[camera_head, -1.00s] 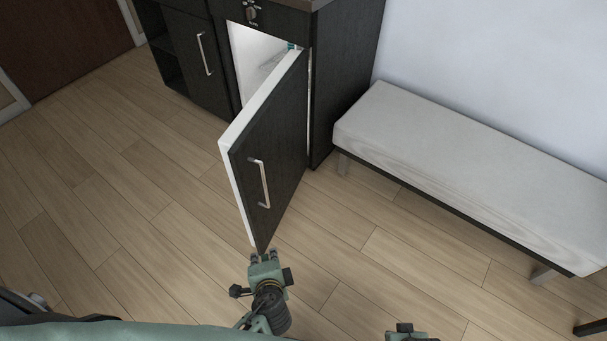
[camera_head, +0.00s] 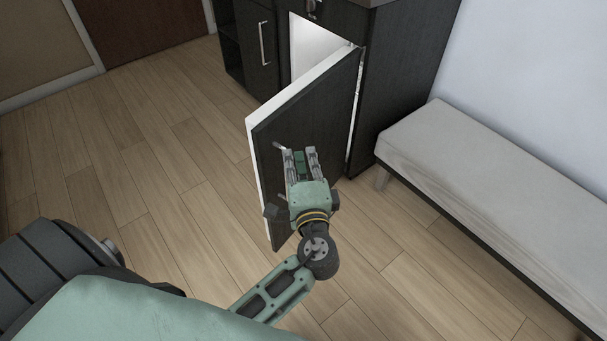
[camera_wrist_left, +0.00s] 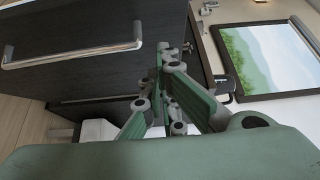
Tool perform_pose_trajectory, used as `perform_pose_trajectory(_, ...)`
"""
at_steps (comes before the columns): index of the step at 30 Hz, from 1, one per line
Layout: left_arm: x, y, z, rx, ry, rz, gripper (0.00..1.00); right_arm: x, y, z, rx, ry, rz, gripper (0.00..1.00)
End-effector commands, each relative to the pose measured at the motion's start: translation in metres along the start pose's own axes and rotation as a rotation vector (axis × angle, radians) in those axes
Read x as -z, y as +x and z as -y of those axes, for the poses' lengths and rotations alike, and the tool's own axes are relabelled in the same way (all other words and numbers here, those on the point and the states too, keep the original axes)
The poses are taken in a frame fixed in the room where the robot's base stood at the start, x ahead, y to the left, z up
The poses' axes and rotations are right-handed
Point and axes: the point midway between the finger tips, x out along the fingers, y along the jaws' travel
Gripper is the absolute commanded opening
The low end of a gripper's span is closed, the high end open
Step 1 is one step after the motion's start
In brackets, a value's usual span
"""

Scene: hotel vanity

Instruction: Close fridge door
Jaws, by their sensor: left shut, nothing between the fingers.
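The fridge door (camera_head: 330,105) stands open, swung out from the cabinet, with a dark outer face and a white edge. Its metal handle (camera_head: 278,146) is mostly hidden behind my left gripper. My left gripper (camera_head: 300,151) is shut and empty, in front of the door's outer face, just right of the handle. I cannot tell whether it touches the door. In the left wrist view, a dark panel with a bar handle (camera_wrist_left: 75,56) lies left of my left gripper (camera_wrist_left: 168,80). The lit white fridge interior (camera_head: 312,48) shows behind the door. My right gripper is out of view.
A dark cabinet (camera_head: 256,65) with a handle adjoins the fridge on the left. A grey cushioned bench (camera_head: 480,165) stands against the wall on the right. The wooden floor (camera_head: 140,150) left of the door is clear. The left wrist view shows a framed landscape picture (camera_wrist_left: 268,60).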

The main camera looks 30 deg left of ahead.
Motion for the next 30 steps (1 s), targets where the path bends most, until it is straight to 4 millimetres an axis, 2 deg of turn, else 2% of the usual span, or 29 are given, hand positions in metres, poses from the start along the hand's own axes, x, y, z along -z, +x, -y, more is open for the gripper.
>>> perform_pose_trajectory(3,-0.004,0.022,0.000,0.001,0.002,0.002,0.00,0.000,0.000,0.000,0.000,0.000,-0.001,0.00)
perform_pose_trajectory(9,-0.023,0.039,-0.001,-0.001,0.001,0.000,0.00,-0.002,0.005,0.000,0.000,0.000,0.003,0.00)
perform_pose_trajectory(30,-0.035,0.049,-0.002,-0.002,0.002,-0.016,0.00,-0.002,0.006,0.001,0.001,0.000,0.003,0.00)
